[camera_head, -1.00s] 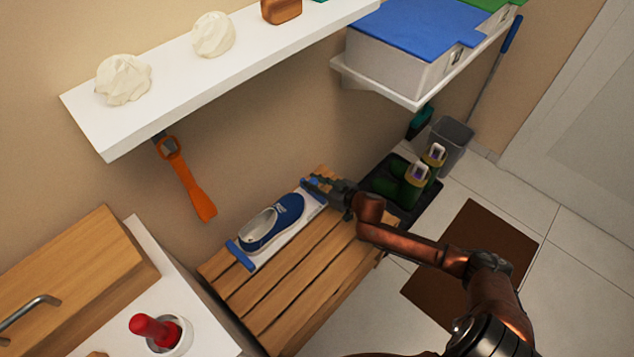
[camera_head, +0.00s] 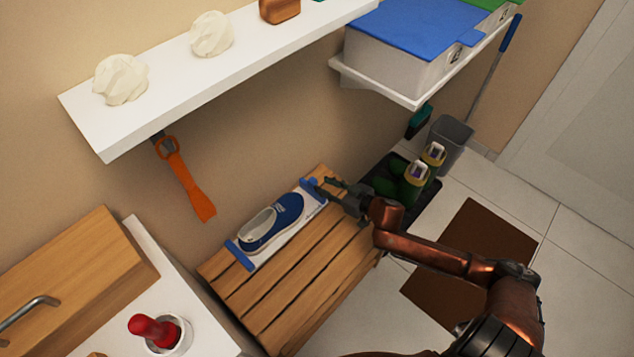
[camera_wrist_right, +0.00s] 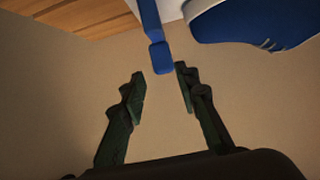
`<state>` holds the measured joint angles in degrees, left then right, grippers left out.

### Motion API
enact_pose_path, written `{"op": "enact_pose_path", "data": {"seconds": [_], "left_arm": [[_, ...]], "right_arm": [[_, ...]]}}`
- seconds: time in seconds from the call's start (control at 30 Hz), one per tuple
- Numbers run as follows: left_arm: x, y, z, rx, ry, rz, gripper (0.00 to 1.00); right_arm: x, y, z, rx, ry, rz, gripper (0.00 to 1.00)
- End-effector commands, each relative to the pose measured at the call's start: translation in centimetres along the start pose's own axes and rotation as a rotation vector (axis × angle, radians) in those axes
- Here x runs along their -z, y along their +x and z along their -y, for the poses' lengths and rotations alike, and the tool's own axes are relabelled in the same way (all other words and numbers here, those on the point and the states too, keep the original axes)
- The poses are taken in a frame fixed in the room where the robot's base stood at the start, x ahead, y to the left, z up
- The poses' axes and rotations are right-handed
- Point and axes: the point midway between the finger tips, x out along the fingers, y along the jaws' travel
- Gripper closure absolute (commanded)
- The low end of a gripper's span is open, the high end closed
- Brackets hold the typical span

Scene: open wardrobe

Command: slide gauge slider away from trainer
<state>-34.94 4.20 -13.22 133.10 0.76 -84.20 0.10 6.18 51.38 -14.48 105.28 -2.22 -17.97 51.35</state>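A blue and white trainer (camera_head: 288,210) lies on a white gauge board (camera_head: 283,236) on the slatted wooden bench. A blue end piece (camera_head: 240,255) crosses the board's near left end. The blue slider (camera_head: 309,185) crosses the far right end, beyond the trainer's toe with a small gap. My right gripper (camera_head: 325,186) is open at the slider's outer end. In the right wrist view, the slider's tab (camera_wrist_right: 158,57) points between the open fingers (camera_wrist_right: 162,80), just ahead of the tips and apparently untouched. The trainer's toe (camera_wrist_right: 245,22) lies right of the slider there. My left gripper is not in view.
Green boots (camera_head: 415,180) stand on a dark tray right of the bench (camera_head: 290,283). A white shelf (camera_head: 200,85) and an orange shoehorn (camera_head: 185,180) are above and left. A lower shelf with a blue-lidded box (camera_head: 400,60) overhangs the back right.

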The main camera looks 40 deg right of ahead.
Motion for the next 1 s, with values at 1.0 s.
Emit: {"op": "enact_pose_path", "data": {"seconds": [1.0], "left_arm": [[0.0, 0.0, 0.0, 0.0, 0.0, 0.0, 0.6]], "right_arm": [[0.0, -5.6, -0.1, -0.001, 0.0, 0.0, 0.71]]}}
